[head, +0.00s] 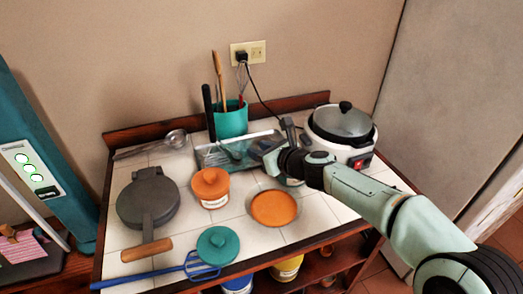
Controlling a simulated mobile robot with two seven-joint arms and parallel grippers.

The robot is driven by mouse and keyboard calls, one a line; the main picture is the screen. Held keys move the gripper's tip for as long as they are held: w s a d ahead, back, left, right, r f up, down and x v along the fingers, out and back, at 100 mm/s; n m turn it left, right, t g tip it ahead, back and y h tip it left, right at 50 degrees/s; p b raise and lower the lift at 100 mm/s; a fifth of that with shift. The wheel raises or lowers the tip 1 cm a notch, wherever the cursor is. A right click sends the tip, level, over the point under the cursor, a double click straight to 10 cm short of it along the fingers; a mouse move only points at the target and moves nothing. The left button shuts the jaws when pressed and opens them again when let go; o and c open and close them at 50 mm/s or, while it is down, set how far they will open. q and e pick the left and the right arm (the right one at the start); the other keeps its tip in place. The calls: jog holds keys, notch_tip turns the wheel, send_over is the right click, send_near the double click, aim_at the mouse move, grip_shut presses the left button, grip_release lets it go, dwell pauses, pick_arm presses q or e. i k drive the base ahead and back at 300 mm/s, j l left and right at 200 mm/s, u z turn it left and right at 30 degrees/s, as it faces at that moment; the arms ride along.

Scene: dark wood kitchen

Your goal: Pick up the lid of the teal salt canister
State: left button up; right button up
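A round teal lid (218,244) with a knob shows near the counter's front edge. I cannot tell whether it lies flat or sits on something. My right gripper (268,158) is further back and to the right, near the middle of the counter. A small container (291,182) with a pale label shows just below it, mostly hidden by the gripper and arm. I cannot tell whether this is the salt canister or whether the gripper touches it. The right fingers are too dark and overlapped to read. My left gripper is not in view.
An orange-lidded canister (211,187), an orange round dish (274,208) and a grey waffle iron (149,204) are close by. A blue-handled utensil (150,277) lies along the front. A teal utensil crock (231,121) and rice cooker (341,128) stand behind.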

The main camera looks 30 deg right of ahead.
aim_at(217, 246)
jog(key=k+l, duration=0.15)
jog(key=k, duration=0.85)
